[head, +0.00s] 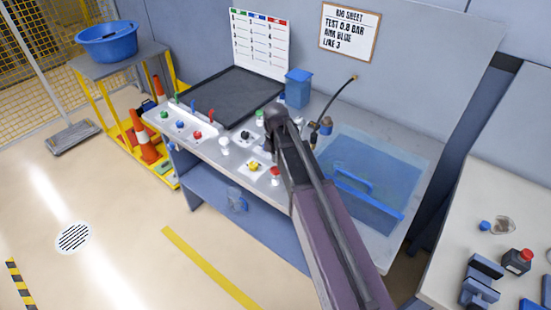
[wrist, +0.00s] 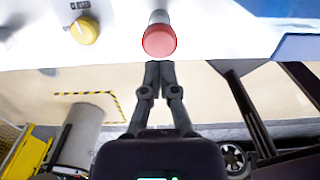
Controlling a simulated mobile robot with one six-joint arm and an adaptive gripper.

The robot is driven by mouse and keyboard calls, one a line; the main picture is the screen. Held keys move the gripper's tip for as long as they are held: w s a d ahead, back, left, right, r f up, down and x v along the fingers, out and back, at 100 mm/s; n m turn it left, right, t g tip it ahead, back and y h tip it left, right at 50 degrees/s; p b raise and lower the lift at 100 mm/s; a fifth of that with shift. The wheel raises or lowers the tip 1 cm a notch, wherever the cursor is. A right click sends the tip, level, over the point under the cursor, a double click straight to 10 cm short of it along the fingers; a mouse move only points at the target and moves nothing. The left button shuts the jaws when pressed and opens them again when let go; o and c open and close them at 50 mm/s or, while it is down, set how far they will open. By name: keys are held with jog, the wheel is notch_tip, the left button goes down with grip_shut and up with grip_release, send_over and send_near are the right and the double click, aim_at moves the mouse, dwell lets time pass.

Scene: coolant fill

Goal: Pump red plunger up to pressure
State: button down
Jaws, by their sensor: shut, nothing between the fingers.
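The red plunger (head: 275,172) stands on a white plate at the front edge of the bench, just left of my arm. In the wrist view its round red cap (wrist: 159,41) sits on a pale metal rod, straight ahead of my fingertips. My gripper (wrist: 160,66) is shut and empty, with its fingertips close together just below the cap in the picture. I cannot tell whether they touch the cap. In the head view I cannot make out the fingers. A yellow knob (wrist: 84,30) marked "CLOSED" is left of the plunger; it also shows in the head view (head: 254,166).
Several coloured knobs and levers line the bench front (head: 160,118). A black tray (head: 230,95), a blue container (head: 298,88) and a clear blue tank (head: 385,165) are on the bench. A rig sheet (head: 349,30) reads "TEST 0.8 BAR". Open floor lies in front.

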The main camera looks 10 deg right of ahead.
aim_at(276, 169)
jog(key=shift+f+b, duration=1.4)
jog(key=shift+f, duration=0.25)
jog(key=shift+f, duration=0.15)
notch_tip(276, 169, down, 3)
jog(key=b, duration=0.3)
jog(key=shift+r, duration=0.2)
jog(key=shift+s, duration=0.1)
jog(key=shift+r, duration=0.1)
jog(key=shift+r+p, duration=0.15)
jog(key=shift+p, duration=0.15)
notch_tip(276, 169, up, 14)
jog(key=p, duration=1.3)
jog(key=shift+p, duration=0.35)
dwell(0.7)
